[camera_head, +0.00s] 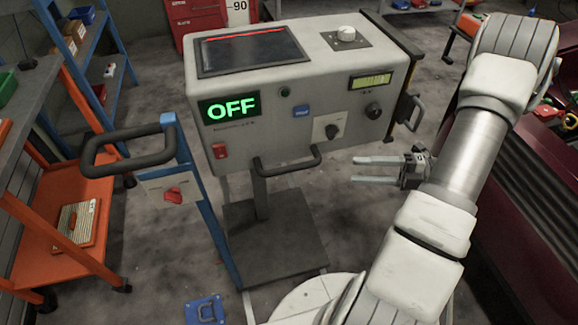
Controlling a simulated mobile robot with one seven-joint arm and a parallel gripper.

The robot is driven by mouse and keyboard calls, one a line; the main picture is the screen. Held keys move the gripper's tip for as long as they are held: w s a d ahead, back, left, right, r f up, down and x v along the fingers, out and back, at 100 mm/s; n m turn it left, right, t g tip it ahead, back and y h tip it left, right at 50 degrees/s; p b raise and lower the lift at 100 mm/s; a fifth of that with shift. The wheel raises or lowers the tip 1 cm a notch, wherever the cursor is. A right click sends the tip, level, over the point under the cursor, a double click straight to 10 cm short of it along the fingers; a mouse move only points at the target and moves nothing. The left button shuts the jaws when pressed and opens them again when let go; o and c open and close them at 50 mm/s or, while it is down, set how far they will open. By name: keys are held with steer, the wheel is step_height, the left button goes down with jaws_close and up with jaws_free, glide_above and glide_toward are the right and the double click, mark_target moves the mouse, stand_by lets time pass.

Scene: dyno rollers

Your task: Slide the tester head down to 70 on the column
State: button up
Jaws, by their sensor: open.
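The tester head (275,135) is a grey box with a green "OFF" display (229,107), a dark screen on top, knobs and a front handle (290,165). A side handle (408,112) is on its right end. A white scale strip (237,12) marked 90 shows behind the head's top edge; its other marks are hidden or out of frame. A dark post (262,195) shows under the head, above a dark base plate (280,245). My gripper (357,171) is open and empty, right of and below the front handle, fingers pointing left, apparently apart from the head.
A blue post (210,215) with a black handle (125,150) and a red knob (173,194) stands left. An orange shelf cart (65,215) is at far left. A dark red car (520,210) is at right. A blue case (205,311) lies on the floor at the bottom.

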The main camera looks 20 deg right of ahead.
mark_target(301, 169)
steer(key=b+x, duration=0.2)
steer(key=x, duration=1.4)
steer(key=shift+w+a, duration=0.1)
steer(key=shift+a, duration=0.2)
steer(key=shift+c, duration=0.2)
jaws_close()
stand_by(0.4)
